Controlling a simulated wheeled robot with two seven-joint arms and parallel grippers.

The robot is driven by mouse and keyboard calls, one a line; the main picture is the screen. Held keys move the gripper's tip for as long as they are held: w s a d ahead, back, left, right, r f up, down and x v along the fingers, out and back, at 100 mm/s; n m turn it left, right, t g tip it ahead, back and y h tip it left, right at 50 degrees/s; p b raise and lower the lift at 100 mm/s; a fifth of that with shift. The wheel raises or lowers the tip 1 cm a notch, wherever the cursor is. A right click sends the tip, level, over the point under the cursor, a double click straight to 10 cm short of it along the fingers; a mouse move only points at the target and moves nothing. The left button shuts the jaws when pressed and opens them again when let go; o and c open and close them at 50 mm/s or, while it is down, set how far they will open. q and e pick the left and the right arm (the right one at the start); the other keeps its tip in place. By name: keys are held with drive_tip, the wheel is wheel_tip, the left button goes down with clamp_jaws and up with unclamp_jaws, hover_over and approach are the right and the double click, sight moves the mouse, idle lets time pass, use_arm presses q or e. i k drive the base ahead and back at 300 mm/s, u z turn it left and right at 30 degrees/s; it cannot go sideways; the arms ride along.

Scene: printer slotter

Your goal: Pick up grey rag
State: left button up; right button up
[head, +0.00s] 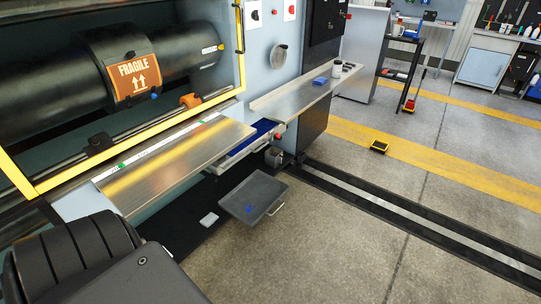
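A small flat light-grey piece (208,219) lies low on the dark strip in front of the machine, left of a dark grey tray. It may be the grey rag, but it is too small to tell if it is cloth. A black ribbed part, which looks like my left arm, fills the lower left corner. No fingertips of my left or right gripper show.
The machine's metal shelf (180,155) juts out, with a blue-lined drawer (250,139) beside it. The dark grey tray (262,189) bears a blue mark. A side ledge (295,93) holds a blue item (320,80) and small containers.

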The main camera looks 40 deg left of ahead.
sight(211, 219)
drive_tip(key=z, duration=0.1)
drive_tip(key=i, duration=1.75)
drive_tip(key=u, duration=1.05)
drive_tip(key=i, duration=1)
drive_tip(key=u, duration=1.05)
